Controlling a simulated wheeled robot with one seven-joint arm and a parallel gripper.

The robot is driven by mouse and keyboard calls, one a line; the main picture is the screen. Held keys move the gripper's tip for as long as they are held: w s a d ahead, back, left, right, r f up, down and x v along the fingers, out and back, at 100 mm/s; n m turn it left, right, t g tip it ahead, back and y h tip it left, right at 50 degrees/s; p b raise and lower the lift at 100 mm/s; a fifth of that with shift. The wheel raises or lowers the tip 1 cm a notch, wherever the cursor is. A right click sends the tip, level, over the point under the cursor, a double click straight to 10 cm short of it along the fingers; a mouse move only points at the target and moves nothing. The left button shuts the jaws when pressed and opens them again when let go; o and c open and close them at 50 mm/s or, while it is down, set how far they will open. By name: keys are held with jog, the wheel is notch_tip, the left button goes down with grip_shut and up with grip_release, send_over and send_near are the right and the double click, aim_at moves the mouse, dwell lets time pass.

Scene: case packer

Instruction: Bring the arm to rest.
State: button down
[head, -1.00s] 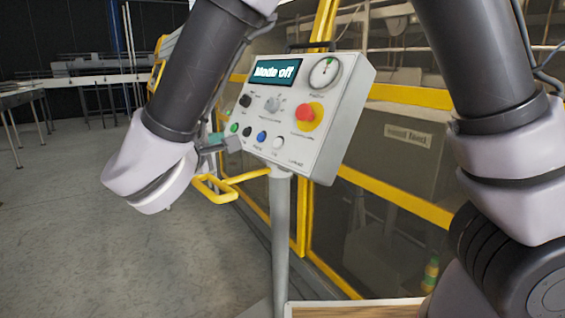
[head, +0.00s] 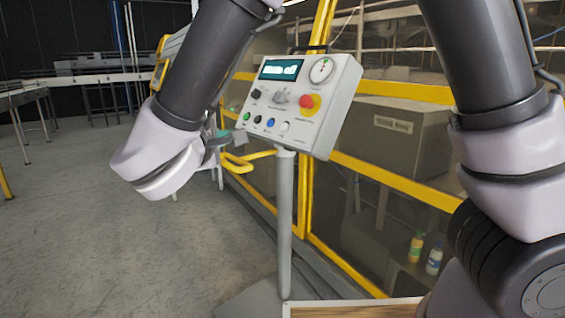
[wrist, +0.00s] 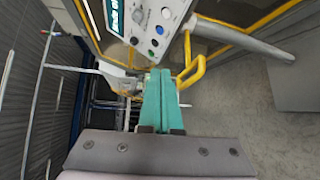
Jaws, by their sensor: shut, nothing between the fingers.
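My gripper (wrist: 160,75) shows in the wrist view with its two teal fingers together and nothing between them. In the head view the gripper is mostly hidden behind my arm's wrist, with a bit of teal finger (head: 224,133) showing just left of the control box (head: 330,115). The box is grey on a post, with a screen, a dial, a red button on yellow and several small buttons. The box also shows at the top of the wrist view (wrist: 172,10). The fingers look apart from the box; the exact gap cannot be told.
A yellow guard frame (head: 395,180) stands behind the box, with a grey case (head: 400,140) and two small bottles (head: 433,262) behind it. A yellow handle (head: 247,160) sticks out left of the post (head: 285,225). Open floor (head: 90,220) lies at the left.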

jog(key=w+d+m+g+h, duration=0.1)
jog(key=d+m+g, duration=0.2)
jog(key=d, duration=0.5)
jog(key=w+d+r+m+g+h, duration=0.1)
jog(key=w+d+m+g+h, duration=0.2)
jog(key=d, duration=0.6)
jog(key=d+m+g, duration=0.3)
jog(key=d+g, duration=0.1)
jog(key=d, duration=0.4)
jog(key=s+d+r+m+y, duration=0.3)
jog(key=s+d+m+y, duration=0.1)
jog(key=d+m, duration=0.1)
jog(key=s+d+r+m+t+y, duration=0.1)
jog(key=s+d+r+m+y, duration=0.2)
jog(key=s+d+m+y, duration=0.1)
jog(key=d+m+y, duration=0.1)
jog(key=d+m, duration=0.1)
jog(key=m, duration=0.1)
jog(key=shift+s+d+r+m, duration=0.3)
jog(key=shift+s, duration=0.1)
